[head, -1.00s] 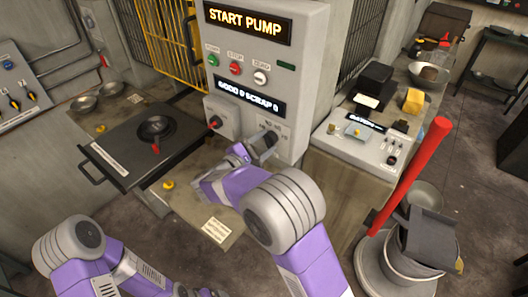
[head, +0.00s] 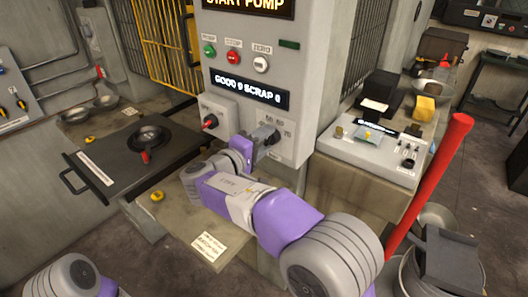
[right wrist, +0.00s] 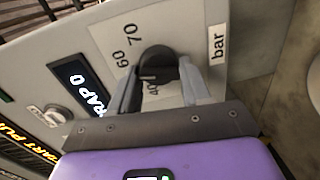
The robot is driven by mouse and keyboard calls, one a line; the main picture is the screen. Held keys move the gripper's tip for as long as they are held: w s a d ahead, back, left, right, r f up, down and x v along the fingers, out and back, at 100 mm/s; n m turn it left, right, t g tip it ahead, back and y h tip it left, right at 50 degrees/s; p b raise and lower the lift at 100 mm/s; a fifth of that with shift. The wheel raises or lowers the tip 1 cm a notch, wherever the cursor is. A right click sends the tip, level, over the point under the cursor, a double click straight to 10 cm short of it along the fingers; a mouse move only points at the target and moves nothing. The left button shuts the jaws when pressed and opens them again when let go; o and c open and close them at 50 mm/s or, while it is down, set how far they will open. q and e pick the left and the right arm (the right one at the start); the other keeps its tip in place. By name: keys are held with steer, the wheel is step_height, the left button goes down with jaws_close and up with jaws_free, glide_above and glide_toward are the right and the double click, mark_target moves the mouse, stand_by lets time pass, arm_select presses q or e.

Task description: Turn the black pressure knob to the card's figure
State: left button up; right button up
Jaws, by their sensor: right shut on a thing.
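The black pressure knob (right wrist: 157,62) sits on a pale dial plate marked 60, 70 and "bar" in the right wrist view. A part-covered figure that looks like 40 shows below the knob. My right gripper (right wrist: 158,80) is shut on the knob, one finger on each side. In the head view the right gripper (head: 256,143) reaches the lower front of the grey machine, where its fingers and the arm hide most of the dial. A cream card (head: 209,246) lies on the bench's front; its writing is too small to read. My left gripper is out of view.
The grey machine (head: 243,78) carries several buttons, a "GOOD 0 SCRAP 0" display and a red-and-black switch (head: 210,122). A dark plate (head: 110,165) with a small pan stands left. A control box (head: 370,150) and a red pole (head: 430,185) stand right.

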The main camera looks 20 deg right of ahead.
steer(key=shift+r+m+b, duration=0.25)
steer(key=shift+m+b, duration=0.35)
steer(key=shift+b, duration=0.2)
steer(key=shift+r, duration=0.1)
steer(key=o, duration=0.8)
steer(key=shift+o, duration=1)
steer(key=shift+f, duration=0.2)
steer(key=p+v, duration=0.1)
steer(key=v, duration=0.6)
steer(key=shift+s+a, duration=0.2)
steer(key=shift+s, duration=0.05)
